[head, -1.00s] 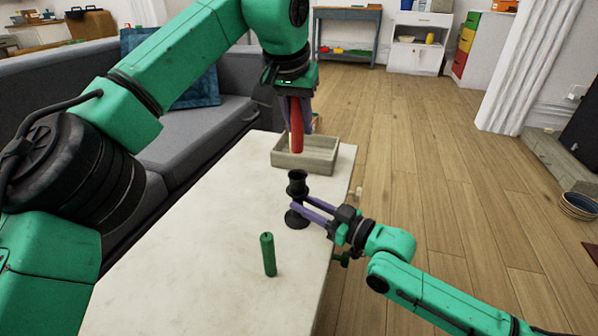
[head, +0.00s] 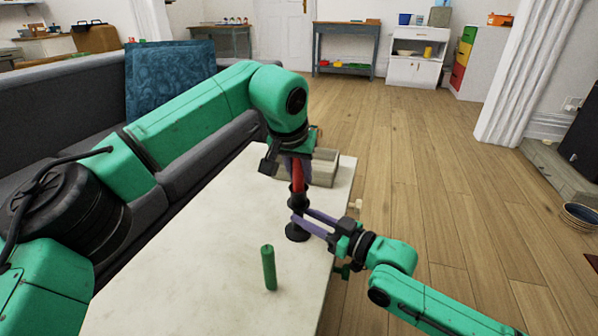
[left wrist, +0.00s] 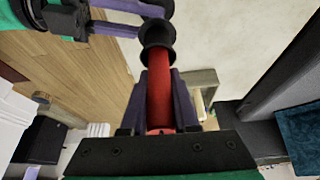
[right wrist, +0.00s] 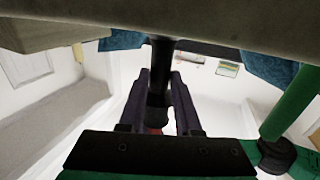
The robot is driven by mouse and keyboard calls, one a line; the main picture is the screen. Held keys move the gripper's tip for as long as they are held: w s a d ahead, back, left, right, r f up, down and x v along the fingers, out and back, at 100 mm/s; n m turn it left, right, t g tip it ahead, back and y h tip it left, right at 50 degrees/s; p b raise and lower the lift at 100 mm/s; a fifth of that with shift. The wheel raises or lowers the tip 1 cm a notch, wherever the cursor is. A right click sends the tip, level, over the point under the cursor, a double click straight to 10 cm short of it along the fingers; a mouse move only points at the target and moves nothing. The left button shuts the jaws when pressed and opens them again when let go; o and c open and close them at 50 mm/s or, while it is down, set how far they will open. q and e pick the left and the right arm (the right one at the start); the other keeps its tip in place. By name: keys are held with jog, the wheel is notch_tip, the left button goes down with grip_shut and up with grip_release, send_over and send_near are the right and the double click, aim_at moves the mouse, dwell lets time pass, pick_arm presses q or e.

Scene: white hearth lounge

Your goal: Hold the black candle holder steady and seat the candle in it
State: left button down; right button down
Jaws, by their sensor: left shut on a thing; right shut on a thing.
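The red candle (head: 297,181) hangs upright in my left gripper (head: 298,172), which is shut on it. The candle also shows in the left wrist view (left wrist: 160,100), its far end at the cup of the black candle holder (left wrist: 157,36). I cannot tell how deep the end sits in the cup. The black candle holder (head: 297,232) stands upright on the table (head: 210,240). My right gripper (head: 300,219) is shut around its stem from the right. In the right wrist view, the holder (right wrist: 158,85) is between the fingers.
A green candle (head: 268,268) stands on the table in front of the holder. A pale box-like tray (head: 325,170) sits behind, partly hidden by my left arm. A grey sofa (head: 60,110) runs along the left. The near left of the tabletop is bare.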

pick_arm(q)
jog(key=c, duration=0.8)
grip_release()
jog(key=shift+s+a+f, duration=0.1)
jog(key=shift+f, duration=0.8)
pick_arm(e)
jog(key=shift+s+a+r, duration=0.1)
jog(key=shift+a+r, duration=0.1)
jog(key=shift+r, duration=0.15)
pick_arm(q)
jog(key=shift+o, duration=0.6)
pick_arm(e)
jog(key=shift+d, duration=0.1)
pick_arm(q)
jog(key=shift+r, duration=0.1)
pick_arm(e)
jog(key=shift+r, duration=0.1)
pick_arm(q)
jog(key=shift+r, duration=0.3)
pick_arm(e)
jog(key=shift+f, duration=0.45)
pick_arm(q)
jog(key=v, duration=1.2)
jog(key=shift+w+r, duration=0.3)
pick_arm(e)
jog(key=c, duration=0.5)
grip_release()
